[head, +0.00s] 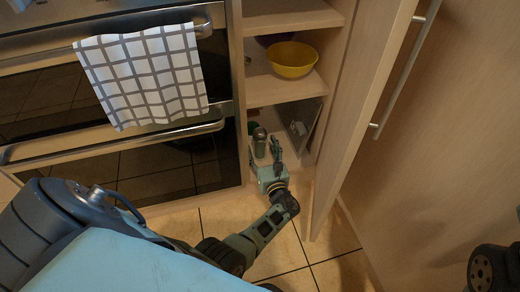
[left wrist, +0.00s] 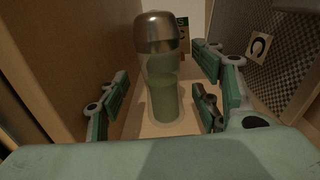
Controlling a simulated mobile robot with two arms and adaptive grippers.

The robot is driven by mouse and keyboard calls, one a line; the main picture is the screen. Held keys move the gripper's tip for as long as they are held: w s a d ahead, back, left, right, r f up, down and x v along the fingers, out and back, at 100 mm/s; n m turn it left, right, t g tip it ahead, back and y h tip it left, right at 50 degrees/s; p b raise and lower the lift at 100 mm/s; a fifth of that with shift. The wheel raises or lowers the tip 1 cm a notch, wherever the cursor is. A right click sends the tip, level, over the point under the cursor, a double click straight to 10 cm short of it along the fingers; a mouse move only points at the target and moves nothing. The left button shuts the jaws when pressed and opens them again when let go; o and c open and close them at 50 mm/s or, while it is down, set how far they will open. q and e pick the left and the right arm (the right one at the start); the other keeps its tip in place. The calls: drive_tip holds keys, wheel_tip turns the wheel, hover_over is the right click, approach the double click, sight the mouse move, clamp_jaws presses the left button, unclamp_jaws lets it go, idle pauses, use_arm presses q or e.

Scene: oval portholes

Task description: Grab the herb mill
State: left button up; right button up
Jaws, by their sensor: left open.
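The herb mill (head: 259,142) has a rounded metal cap and a clear body with green contents. It stands upright on the bottom shelf of the open cupboard. In the left wrist view the mill (left wrist: 161,75) is close and near the middle. My left gripper (head: 267,158) reaches into the cupboard at the mill. Its fingers (left wrist: 163,92) are open on both sides of the mill, with visible gaps, so it does not look gripped. The palm edge hides nothing of the mill's upper part. My right gripper does not show.
A yellow bowl (head: 292,59) sits on the shelf above. The open cupboard door (head: 352,120) stands to the right of my left arm. An oven with a checked towel (head: 143,76) is on the left. A dark patterned panel (left wrist: 272,60) stands right of the fingers.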

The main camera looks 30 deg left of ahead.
use_arm(q)
drive_tip(key=shift+w+a, duration=0.5)
drive_tip(key=shift+c, duration=0.6)
drive_tip(key=c, duration=1.3)
